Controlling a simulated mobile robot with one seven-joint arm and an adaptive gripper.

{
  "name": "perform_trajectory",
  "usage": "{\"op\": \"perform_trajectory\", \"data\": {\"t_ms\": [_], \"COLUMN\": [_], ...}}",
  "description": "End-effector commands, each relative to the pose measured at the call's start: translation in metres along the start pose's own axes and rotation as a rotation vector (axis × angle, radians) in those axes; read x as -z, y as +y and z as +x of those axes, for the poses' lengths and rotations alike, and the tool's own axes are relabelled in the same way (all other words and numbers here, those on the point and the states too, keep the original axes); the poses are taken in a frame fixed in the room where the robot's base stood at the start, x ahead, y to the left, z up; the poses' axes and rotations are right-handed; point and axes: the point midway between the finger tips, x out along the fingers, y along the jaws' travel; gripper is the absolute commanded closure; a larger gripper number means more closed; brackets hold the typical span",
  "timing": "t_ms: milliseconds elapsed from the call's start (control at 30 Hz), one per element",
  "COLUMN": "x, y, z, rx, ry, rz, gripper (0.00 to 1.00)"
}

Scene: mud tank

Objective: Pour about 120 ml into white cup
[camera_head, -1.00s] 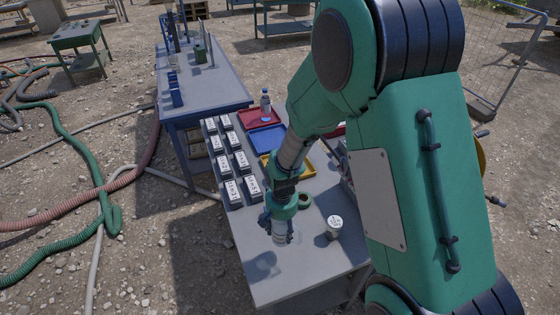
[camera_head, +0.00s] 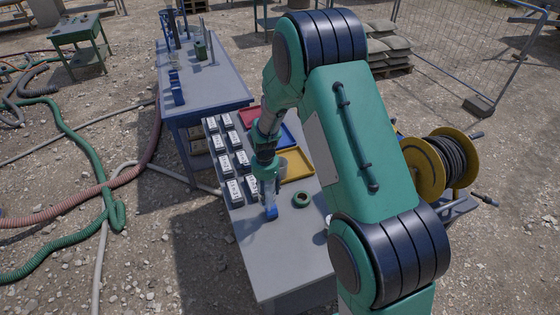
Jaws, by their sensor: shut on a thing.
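My gripper (camera_head: 268,188) points down over the grey table (camera_head: 275,262), in front of the labelled boxes. It is shut on a small blue object (camera_head: 271,212), which shows at the fingertips. The object's full shape is hidden by the gripper, and I cannot tell whether it touches the table. A small greyish patch shows beside the gripper, too small to identify.
Several white-topped black boxes (camera_head: 236,190) stand in rows on the table's left. Red (camera_head: 249,112), blue (camera_head: 288,138) and yellow (camera_head: 299,164) trays lie behind. The front of the table is clear.

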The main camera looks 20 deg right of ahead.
Motion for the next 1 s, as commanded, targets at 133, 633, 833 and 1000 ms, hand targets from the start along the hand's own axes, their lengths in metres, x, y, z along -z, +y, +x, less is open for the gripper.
{"op": "perform_trajectory", "data": {"t_ms": [133,633,833,1000], "x": [0.010,0.042,0.053,0.063], "y": [-0.021,-0.087,-0.111,-0.131], "z": [-0.001,0.004,0.008,0.011], "rx": [-0.001,0.000,-0.001,-0.001], "ry": [-0.001,0.000,0.000,0.000], "rz": [0.119,0.532,0.697,0.837], "gripper": [0.83,0.83,0.83,0.83]}}
